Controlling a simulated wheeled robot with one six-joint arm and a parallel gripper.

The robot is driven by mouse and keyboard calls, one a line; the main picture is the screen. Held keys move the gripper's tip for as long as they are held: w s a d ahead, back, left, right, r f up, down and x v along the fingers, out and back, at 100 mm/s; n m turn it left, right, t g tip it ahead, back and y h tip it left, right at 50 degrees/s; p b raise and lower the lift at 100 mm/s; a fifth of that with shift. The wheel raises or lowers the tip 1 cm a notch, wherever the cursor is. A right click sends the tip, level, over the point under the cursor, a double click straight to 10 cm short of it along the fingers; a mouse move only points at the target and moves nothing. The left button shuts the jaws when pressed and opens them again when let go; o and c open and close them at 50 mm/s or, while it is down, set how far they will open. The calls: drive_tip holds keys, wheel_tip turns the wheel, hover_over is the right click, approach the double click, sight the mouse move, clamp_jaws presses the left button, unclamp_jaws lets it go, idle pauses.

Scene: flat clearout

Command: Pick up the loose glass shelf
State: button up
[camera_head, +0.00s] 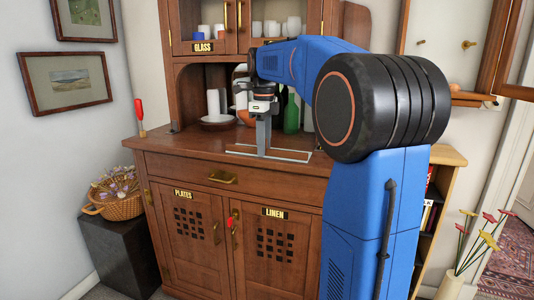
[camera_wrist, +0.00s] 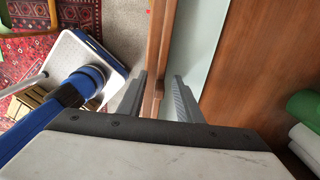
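The loose glass shelf (camera_head: 292,154) lies flat on the brown dresser top (camera_head: 185,143), a thin pane with pale edges. In the wrist view it is a pale greenish strip (camera_wrist: 203,45) beside the dresser's front edge. My gripper (camera_head: 262,154) points down at the shelf, in front of the dresser's niche. In the wrist view its two fingers (camera_wrist: 160,80) are apart, with the wooden front edge and the shelf's near edge between them. The right finger overlaps the pane in the picture. I cannot tell whether either finger touches the glass.
A white bowl (camera_head: 217,123) and a green bottle (camera_head: 291,115) stand in the niche behind. A red-handled object (camera_head: 139,113) stands at the dresser's left corner. A wicker basket (camera_head: 118,202) sits on a dark stand at left. Flowers (camera_head: 487,239) stand at right.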

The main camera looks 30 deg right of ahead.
clamp_jaws()
